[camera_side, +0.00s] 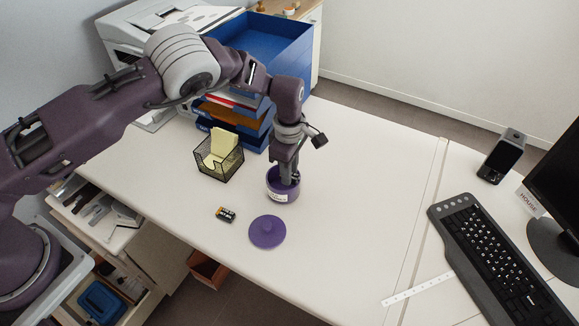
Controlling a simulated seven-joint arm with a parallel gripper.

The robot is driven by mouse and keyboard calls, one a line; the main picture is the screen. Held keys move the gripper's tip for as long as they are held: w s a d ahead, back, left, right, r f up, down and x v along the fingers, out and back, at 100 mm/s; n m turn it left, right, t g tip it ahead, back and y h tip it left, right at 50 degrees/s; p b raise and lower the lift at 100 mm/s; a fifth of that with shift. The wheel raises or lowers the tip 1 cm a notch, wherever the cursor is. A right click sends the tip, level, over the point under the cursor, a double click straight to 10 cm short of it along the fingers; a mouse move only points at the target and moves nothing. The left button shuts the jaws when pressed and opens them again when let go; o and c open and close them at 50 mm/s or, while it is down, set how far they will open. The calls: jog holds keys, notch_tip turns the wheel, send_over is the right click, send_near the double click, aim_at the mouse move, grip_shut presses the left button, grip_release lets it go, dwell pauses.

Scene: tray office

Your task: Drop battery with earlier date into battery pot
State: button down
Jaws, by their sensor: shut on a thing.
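A purple battery pot (279,196) with a white label stands open on the white desk. Its round purple lid (267,231) lies flat on the desk in front of it. My gripper (287,178) points straight down into the mouth of the pot. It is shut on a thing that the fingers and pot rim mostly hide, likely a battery. The dates on the batteries are too small to read.
A black mesh note holder (220,166) and blue stacked trays (232,125) stand behind and left of the pot. A keyboard (495,262), a white ruler (418,288) and a small black device (503,156) lie to the right. The desk's middle right is clear.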

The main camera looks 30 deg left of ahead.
jog(key=c, duration=1.1)
grip_release()
jog(key=shift+c, duration=0.2)
notch_tip(320, 180, up, 7)
jog(key=shift+r, duration=0.1)
